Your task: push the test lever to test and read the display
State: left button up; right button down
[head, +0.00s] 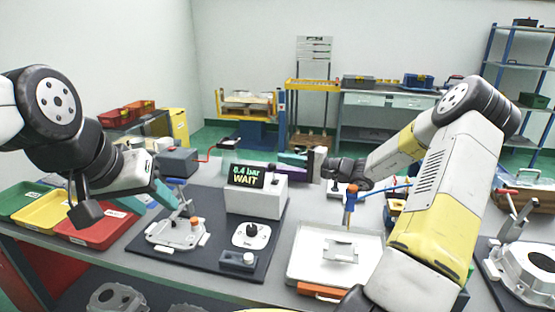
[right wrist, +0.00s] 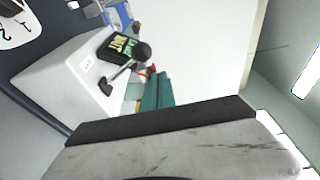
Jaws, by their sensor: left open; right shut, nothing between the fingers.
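The tester is a white box (head: 256,198) with a dark display (head: 245,177) on top. The display reads "WAIT" below a pressure that looks like 0.4 or 6.4 bar; its first digit is unclear. In the right wrist view the test lever (right wrist: 122,72) stands out from the box (right wrist: 65,75) and ends in a round black knob. My left gripper (head: 181,205) is open above a casting (head: 177,233).
A round black knob on a white plate (head: 251,235) and a small grey block (head: 237,259) stand before the tester. A white tray (head: 310,263) with a metal part lies right. Red, yellow and green bins (head: 98,232) stand left. A blue-handled tool (head: 350,196) stands near my right arm.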

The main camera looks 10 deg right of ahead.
jog(key=s+d, duration=0.3)
jog(key=d, duration=0.8)
jog(key=shift+s+r, duration=0.2)
jog(key=shift+r, duration=0.15)
jog(key=s+a+r+n+g+h, duration=0.2)
jog(key=s+a+n+g+h, duration=0.15)
jog(key=s+a, duration=0.35)
jog(key=s+a+r+n+g+h, duration=0.2)
jog(key=s+a+g, duration=0.3)
jog(key=s+a, duration=0.25)
jog(key=s+d+r+n+t+h, duration=0.1)
jog(key=s+r+t+h, duration=0.1)
jog(key=s, duration=0.5)
jog(key=s+d+r+n+t+h, duration=0.1)
jog(key=s+r+h, duration=0.3)
jog(key=s, duration=0.4)
jog(key=shift+s+d+t+h, duration=0.2)
jog(key=shift+d+t+h, duration=0.15)
jog(key=shift+t+h, duration=0.25)
